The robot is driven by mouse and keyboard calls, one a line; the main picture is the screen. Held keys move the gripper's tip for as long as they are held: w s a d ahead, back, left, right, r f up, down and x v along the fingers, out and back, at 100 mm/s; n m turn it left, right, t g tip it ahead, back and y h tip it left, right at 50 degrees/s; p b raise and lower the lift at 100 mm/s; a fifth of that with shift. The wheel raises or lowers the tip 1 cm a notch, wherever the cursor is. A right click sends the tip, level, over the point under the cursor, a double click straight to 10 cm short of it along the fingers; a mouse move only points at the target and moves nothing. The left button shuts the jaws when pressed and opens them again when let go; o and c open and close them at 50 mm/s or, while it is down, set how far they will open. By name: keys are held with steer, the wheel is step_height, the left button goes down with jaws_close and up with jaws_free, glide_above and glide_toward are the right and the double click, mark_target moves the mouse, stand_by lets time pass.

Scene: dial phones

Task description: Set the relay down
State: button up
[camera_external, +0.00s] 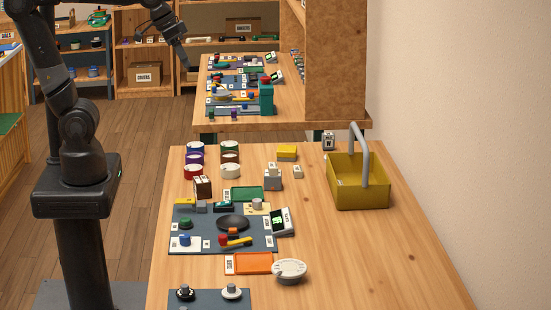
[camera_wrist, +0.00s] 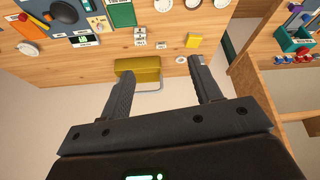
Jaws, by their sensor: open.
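My gripper (camera_external: 184,61) is raised high at the upper left in the external view, well away from the near table. In the wrist view its two fingers (camera_wrist: 160,67) are spread wide with nothing between them. I cannot tell which small part is the relay, as the labels are too small to read. Small blocks on the near table include a grey block with a white top (camera_external: 272,180), a white cube (camera_external: 298,172), a dark labelled block (camera_external: 328,141) and a yellow block (camera_external: 287,152). The yellow block also shows in the wrist view (camera_wrist: 193,40).
A yellow basket (camera_external: 358,196) with a grey handle stands at the right. A blue-grey mat (camera_external: 260,242) carries several phone parts. A green tray (camera_external: 240,194) and an orange tray (camera_external: 248,264) lie around it. The table's right front is bare. A second cluttered table stands behind.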

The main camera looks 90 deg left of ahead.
steer(key=s+d+f+m, duration=0.1)
steer(key=s+f+m, duration=0.1)
steer(key=s+f, duration=0.3)
steer(key=s, duration=0.3)
steer(key=shift+f+t, duration=0.4)
